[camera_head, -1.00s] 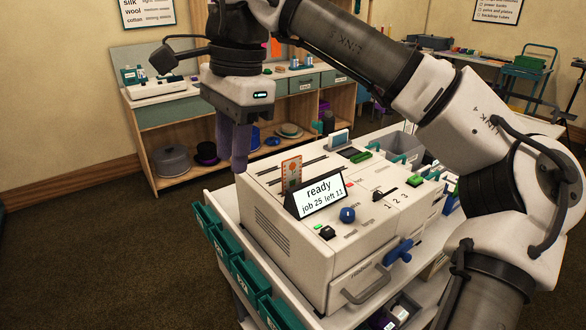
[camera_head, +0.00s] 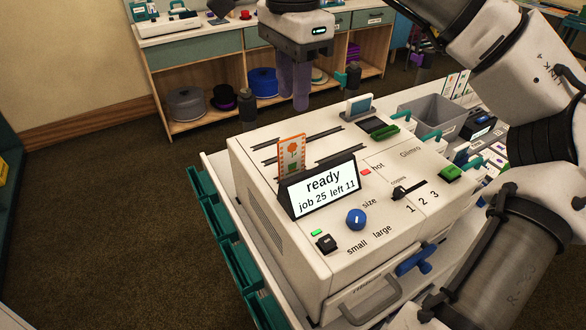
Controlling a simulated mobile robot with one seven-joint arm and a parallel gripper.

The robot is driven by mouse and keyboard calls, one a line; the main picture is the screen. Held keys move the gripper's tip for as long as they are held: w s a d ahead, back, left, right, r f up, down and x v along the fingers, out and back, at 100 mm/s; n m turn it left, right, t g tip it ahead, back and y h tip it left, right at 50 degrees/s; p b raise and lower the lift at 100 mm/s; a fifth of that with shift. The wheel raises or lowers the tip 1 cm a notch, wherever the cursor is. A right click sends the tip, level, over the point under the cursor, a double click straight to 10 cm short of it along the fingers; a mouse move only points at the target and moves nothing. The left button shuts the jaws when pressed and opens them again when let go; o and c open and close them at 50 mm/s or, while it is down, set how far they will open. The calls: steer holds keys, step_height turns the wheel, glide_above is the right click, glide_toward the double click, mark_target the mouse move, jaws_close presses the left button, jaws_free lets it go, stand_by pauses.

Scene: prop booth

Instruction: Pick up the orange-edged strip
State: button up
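The orange-edged strip (camera_head: 291,152) stands upright on top of the white machine (camera_head: 270,215), in one of its dark slots. It carries a flower picture on a pale face. Its lower part is hidden behind the black-framed display (camera_head: 322,188). My gripper (camera_head: 293,101) hangs pointing down above and beyond the strip in the picture, apart from it. Its two purple-grey fingers are spread with a gap, and nothing shows between them.
A blue-and-white piece (camera_head: 358,107) stands at the machine's back, beside a green block (camera_head: 383,131). A grey bin (camera_head: 437,115) is at the right. Teal bins (camera_head: 240,255) line the cart's left side. A shelf unit (camera_head: 190,65) with hats stands behind.

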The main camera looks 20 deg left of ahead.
mark_target(292, 140)
steer(key=shift+s+f+p, duration=0.2)
steer(key=shift+f+p, duration=0.75)
steer(key=shift+f, duration=3.85)
jaws_close()
